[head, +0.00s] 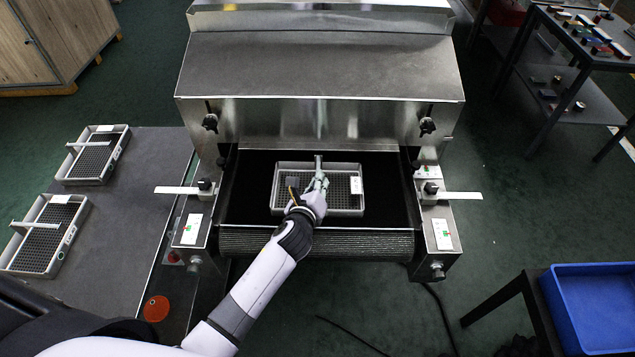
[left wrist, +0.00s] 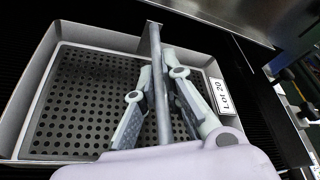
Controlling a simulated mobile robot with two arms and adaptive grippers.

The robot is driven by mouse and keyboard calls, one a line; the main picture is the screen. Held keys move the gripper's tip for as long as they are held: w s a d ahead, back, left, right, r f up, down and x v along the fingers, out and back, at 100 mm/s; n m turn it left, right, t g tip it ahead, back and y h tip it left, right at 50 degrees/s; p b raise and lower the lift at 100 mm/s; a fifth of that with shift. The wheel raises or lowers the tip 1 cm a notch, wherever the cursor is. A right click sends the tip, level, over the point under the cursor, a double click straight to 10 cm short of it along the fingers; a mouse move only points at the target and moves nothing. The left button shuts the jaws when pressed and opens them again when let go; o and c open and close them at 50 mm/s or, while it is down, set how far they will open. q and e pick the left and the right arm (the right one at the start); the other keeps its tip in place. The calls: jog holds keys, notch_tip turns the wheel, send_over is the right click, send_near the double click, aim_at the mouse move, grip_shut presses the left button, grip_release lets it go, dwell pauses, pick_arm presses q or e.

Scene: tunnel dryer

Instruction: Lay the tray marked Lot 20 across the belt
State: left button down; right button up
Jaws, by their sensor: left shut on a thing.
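The tray marked Lot 20 (head: 346,200) is a grey tray with a perforated floor and a central handle bar. It lies on or just above the black belt (head: 390,190), its long side across the belt; I cannot tell whether it touches. Its label reads LOT 20 in the left wrist view (left wrist: 219,97). My left gripper (head: 319,182) is over the tray, its fingers on either side of the handle bar (left wrist: 157,80) and shut on it. The hand hides part of the tray. My right gripper is not in view.
The steel dryer housing (head: 320,70) stands just behind the belt. Guide arms (head: 175,190) and (head: 460,195) flank the belt mouth. Two more trays (head: 95,155) and (head: 45,235) lie on the left table (head: 130,225). A blue bin (head: 595,310) is at the lower right.

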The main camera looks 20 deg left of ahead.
pick_arm(q)
jog(key=c, duration=2.1)
grip_release()
jog(key=shift+f, duration=0.1)
jog(key=o, duration=0.4)
jog(key=shift+r, duration=0.2)
jog(key=v, duration=1.2)
jog(key=shift+f, duration=0.1)
